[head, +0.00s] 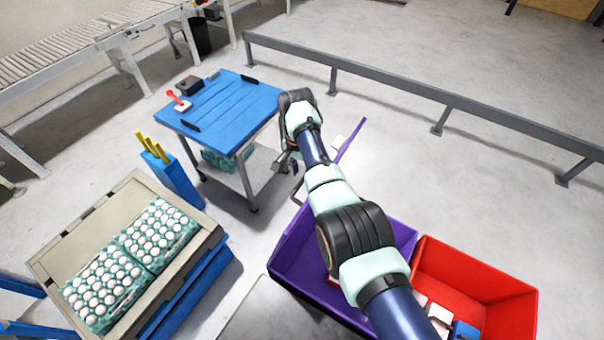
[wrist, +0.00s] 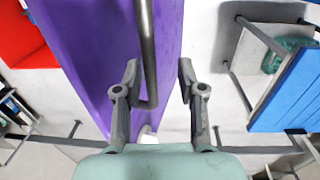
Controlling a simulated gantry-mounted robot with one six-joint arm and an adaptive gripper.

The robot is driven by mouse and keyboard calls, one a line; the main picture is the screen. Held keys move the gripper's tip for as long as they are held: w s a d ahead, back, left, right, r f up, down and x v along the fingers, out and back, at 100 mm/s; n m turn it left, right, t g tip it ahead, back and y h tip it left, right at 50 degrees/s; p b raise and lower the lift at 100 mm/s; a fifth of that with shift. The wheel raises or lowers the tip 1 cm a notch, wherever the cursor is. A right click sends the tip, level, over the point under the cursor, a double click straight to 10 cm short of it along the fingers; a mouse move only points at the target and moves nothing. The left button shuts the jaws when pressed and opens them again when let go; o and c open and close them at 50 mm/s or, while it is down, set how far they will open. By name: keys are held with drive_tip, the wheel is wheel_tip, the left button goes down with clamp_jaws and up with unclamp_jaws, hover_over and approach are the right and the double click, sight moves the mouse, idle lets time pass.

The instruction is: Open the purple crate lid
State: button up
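The purple crate (head: 298,262) stands at the lower middle of the head view, with its inside partly visible behind my arm. Its purple lid (head: 352,140) is raised and appears nearly edge-on beyond my arm. In the wrist view the lid is a broad purple panel (wrist: 95,45) with a grey metal bar handle (wrist: 148,50). My gripper (wrist: 158,68) is open, its two fingers well apart. The handle's end shows between the fingers, nearer the left one; I cannot tell if they touch. In the head view my arm hides much of the gripper.
A red crate (head: 516,300) with several items stands right of the purple one. A blue-topped cart (head: 235,105) stands behind on the left. A bin (head: 75,205) with egg trays is at lower left. A grey rail (head: 400,92) crosses the back; floor at right is clear.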

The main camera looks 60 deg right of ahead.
wheel_tip(320, 180, up, 11)
drive_tip(key=shift+w+f, duration=0.2)
drive_tip(key=shift+w, duration=0.15)
idle(0.3)
